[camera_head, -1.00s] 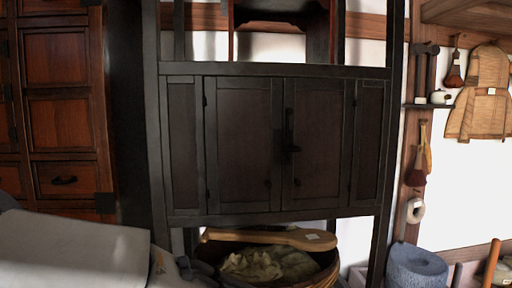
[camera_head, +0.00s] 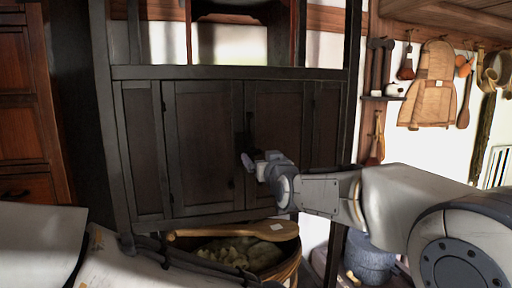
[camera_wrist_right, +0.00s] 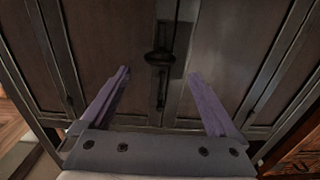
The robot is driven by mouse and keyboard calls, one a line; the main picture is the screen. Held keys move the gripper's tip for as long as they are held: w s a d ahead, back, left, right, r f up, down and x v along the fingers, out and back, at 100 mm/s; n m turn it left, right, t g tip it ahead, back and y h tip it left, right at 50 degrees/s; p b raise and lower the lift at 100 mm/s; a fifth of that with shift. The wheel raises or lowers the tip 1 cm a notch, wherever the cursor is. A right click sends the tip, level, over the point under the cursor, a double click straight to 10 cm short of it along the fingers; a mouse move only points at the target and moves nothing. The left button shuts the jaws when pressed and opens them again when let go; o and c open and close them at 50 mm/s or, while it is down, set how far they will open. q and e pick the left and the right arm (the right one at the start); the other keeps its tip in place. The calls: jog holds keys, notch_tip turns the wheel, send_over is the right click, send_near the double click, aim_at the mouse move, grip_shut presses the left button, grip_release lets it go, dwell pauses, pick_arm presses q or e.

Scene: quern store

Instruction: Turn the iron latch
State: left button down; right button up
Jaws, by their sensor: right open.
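The dark iron latch (camera_head: 249,130) sits at the seam between the two doors of the black wooden cabinet (camera_head: 210,140). It is a narrow upright piece, and its lower part is hard to make out behind my gripper. In the right wrist view the latch (camera_wrist_right: 160,58) shows ahead, near the middle, between the lines of the two fingers. My right gripper (camera_head: 254,160) is in front of the doors at the latch's lower end. Its lilac fingers (camera_wrist_right: 160,76) are spread open with nothing held between them. Both doors look shut. My left gripper is out of view.
Below the cabinet a basket (camera_head: 285,268) holds pale cloth, with a wooden paddle (camera_head: 232,231) across it. A drawer chest (camera_head: 22,130) stands at left. A coat (camera_head: 432,85) and tools hang on the right wall. A grey-blue round thing (camera_head: 368,262) stands at lower right.

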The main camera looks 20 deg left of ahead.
aim_at(256, 153)
jog(key=p+x, duration=0.2)
jog(key=x, duration=0.2)
jog(key=shift+w+a+r, duration=0.1)
jog(key=shift+w+r, duration=0.05)
jog(key=shift+w+a, duration=0.45)
jog(key=shift+w, duration=0.15)
jog(key=shift+f, duration=0.2)
jog(key=c, duration=1.4)
